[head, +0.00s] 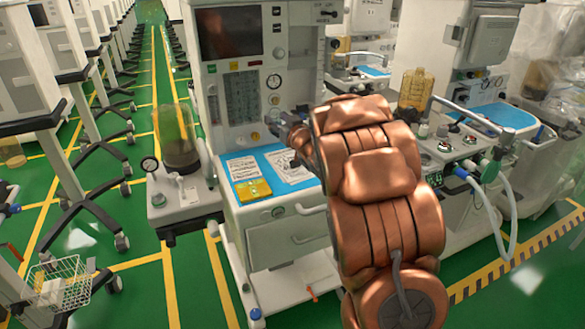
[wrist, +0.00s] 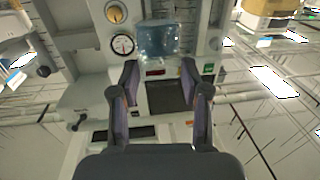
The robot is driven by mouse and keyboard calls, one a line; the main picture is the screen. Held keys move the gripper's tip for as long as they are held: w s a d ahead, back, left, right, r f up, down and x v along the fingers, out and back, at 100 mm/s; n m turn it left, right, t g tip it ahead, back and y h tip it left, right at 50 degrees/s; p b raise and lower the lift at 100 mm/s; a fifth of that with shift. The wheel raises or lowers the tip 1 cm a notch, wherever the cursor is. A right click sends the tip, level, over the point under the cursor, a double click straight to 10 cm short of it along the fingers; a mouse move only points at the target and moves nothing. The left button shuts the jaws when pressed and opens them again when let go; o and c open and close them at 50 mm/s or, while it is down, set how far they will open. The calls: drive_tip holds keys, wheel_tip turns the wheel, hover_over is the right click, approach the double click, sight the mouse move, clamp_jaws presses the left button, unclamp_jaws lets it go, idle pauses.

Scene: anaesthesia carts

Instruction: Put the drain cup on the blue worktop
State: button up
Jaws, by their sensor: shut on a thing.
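The drain cup (wrist: 159,42) is a clear, bluish cup, seen in the wrist view at the fingertips of my gripper (wrist: 160,70). My gripper is shut on it; the fingers stand apart by about the cup's width. In the head view I cannot make out the cup, and my copper-coloured arm hides part of the area around the gripper. The blue worktop (head: 240,183) is on the near cart, below and around the gripper's left side. Printed sheets (head: 243,167) and a yellow packet (head: 252,189) lie on it.
The cart's panel with gauges and a dark screen (head: 230,32) rises behind the worktop. A dark clear canister (head: 177,140) stands at its left. Another cart with a blue top (head: 507,117) and hoses is at right. Green aisle floor lies open at left, with a wire basket (head: 58,285).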

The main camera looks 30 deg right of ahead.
drive_tip(key=s+d+f+b, duration=0.2)
drive_tip(key=s+d, duration=0.3)
drive_tip(key=d, duration=0.3)
drive_tip(key=s+d+f+b, duration=0.2)
drive_tip(key=s+d+f, duration=0.1)
drive_tip(key=s+d, duration=0.3)
drive_tip(key=s+d+f+b, duration=0.1)
drive_tip(key=s+d+f, duration=0.1)
drive_tip(key=s+d, duration=0.45)
drive_tip(key=s+d+f+b, duration=0.2)
drive_tip(key=s+d+f, duration=0.15)
drive_tip(key=s, duration=0.55)
drive_tip(key=shift+n+y, duration=0.3)
drive_tip(key=shift+y, duration=0.1)
drive_tip(key=w, duration=0.5)
drive_tip(key=w+a, duration=0.1)
drive_tip(key=w, duration=0.4)
drive_tip(key=w+a, duration=0.1)
drive_tip(key=w, duration=0.4)
drive_tip(key=shift+w+a+f+p, duration=0.2)
drive_tip(key=shift+f+p, duration=0.2)
drive_tip(key=shift+w+f, duration=0.1)
drive_tip(key=shift+f, duration=1.7)
drive_tip(key=shift+f, duration=0.1)
drive_tip(key=o, duration=0.7)
drive_tip(key=s, duration=0.8)
drive_tip(key=s+d, duration=0.1)
drive_tip(key=s, duration=0.3)
drive_tip(key=shift+b, duration=0.35)
